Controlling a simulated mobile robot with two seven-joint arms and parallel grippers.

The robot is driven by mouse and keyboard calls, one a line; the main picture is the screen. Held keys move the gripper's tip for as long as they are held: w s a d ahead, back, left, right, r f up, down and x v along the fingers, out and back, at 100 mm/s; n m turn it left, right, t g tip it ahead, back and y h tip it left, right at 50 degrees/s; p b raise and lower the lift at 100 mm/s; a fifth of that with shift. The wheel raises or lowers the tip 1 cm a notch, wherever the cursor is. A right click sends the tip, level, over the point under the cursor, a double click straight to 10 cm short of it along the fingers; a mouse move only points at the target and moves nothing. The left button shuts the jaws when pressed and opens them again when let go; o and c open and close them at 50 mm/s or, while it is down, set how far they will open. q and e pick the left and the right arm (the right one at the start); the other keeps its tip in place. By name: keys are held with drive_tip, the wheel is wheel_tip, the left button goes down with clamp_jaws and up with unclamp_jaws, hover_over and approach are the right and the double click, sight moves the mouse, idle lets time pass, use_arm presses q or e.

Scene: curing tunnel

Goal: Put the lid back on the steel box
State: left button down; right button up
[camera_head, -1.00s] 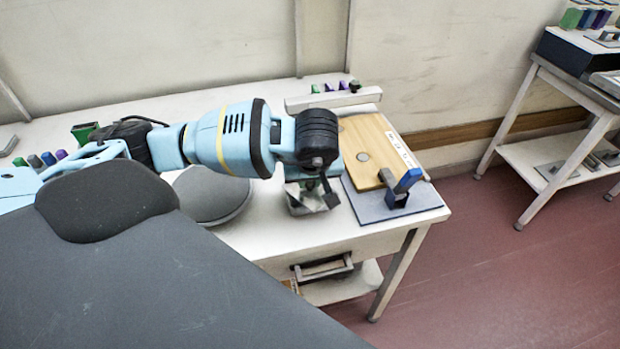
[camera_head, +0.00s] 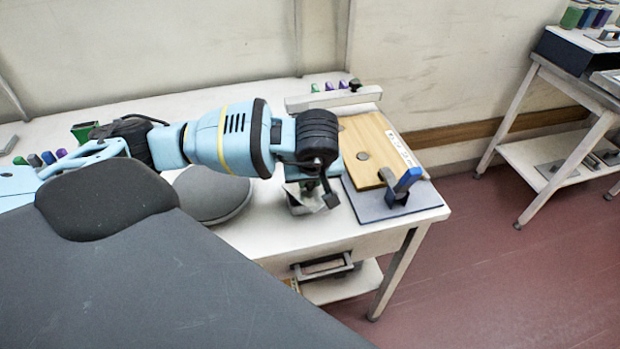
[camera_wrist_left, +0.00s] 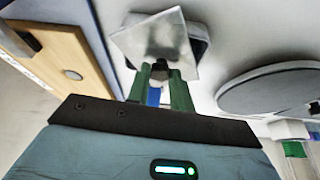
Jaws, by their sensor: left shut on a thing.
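The steel box (camera_head: 300,208) stands on the white bench under my left gripper (camera_head: 322,190), which hides much of it. In the left wrist view, the lid (camera_wrist_left: 150,42) is a square, shiny steel plate. My left gripper shows there with green fingers (camera_wrist_left: 161,78), shut on the lid's dark knob. The lid covers most of the box in that view, and a grey rim of the box (camera_wrist_left: 203,28) shows past its edge. The lid looks turned relative to the box; I cannot tell whether they touch. My right gripper is not in view.
A wooden board (camera_head: 366,148) with a blue-handled clamp (camera_head: 400,188) lies on a grey-blue mat (camera_head: 425,199) to the right. A round grey disc (camera_head: 213,197) lies to the left. Small coloured pieces (camera_head: 337,86) stand behind. An open drawer (camera_head: 322,268) juts below the bench's front.

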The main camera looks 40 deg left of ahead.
use_arm(q)
drive_tip(key=c, duration=0.7)
unclamp_jaws()
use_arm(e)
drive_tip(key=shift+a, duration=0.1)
use_arm(q)
drive_tip(key=shift+r, duration=0.15)
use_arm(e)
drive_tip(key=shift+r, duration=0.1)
use_arm(q)
drive_tip(key=shift+r+p, duration=0.4)
drive_tip(key=shift+r, duration=0.45)
drive_tip(key=shift+r+p, duration=1.05)
drive_tip(key=shift+r, duration=1.45)
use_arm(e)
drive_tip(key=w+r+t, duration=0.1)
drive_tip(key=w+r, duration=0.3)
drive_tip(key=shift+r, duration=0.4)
